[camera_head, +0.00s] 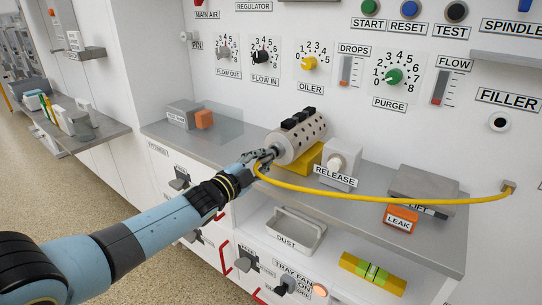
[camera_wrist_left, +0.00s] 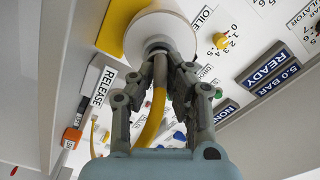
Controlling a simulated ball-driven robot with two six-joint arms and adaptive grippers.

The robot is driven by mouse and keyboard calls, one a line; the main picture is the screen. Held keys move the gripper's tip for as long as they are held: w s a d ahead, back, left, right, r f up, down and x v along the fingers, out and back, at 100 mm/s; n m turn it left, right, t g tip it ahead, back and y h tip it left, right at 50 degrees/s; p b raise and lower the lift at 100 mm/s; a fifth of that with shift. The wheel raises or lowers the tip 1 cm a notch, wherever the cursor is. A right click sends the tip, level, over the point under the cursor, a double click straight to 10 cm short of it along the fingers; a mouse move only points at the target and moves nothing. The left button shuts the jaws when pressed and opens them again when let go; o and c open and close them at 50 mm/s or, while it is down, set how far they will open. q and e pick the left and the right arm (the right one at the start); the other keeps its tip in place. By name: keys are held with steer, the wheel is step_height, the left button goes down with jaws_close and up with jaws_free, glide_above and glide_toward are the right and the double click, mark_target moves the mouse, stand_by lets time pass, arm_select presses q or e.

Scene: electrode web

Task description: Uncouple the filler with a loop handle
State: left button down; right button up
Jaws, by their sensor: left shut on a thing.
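A pale, perforated cylinder (camera_head: 300,143) with black blocks on top rests on a yellow cradle (camera_head: 306,161) on the grey shelf. Its white end also shows in the left wrist view (camera_wrist_left: 182,34). My left gripper (camera_head: 268,156) is at the cylinder's near end, shut on the grey hose coupling (camera_wrist_left: 157,47). The fingers partly hide the coupling. A yellow hose (camera_head: 380,199) runs from there to a wall fitting (camera_head: 508,188) at the right. A FILLER label (camera_head: 508,100) is above a round port (camera_head: 499,122). I cannot make out a loop handle. My right gripper is not in view.
A white RELEASE knob (camera_head: 338,162) stands beside the cradle. A grey box (camera_head: 424,184) and an orange LEAK block (camera_head: 400,219) are farther right. A DUST tray (camera_head: 296,230) and a yellow level (camera_head: 373,272) are below. The shelf left of the cylinder has some bare room.

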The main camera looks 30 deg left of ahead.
arm_select(q)
steer(key=shift+s, duration=0.1)
steer(key=shift+s+a+p, duration=0.1)
steer(key=shift+s+p, duration=0.4)
steer(key=shift+s, duration=0.75)
steer(key=shift+r, duration=0.1)
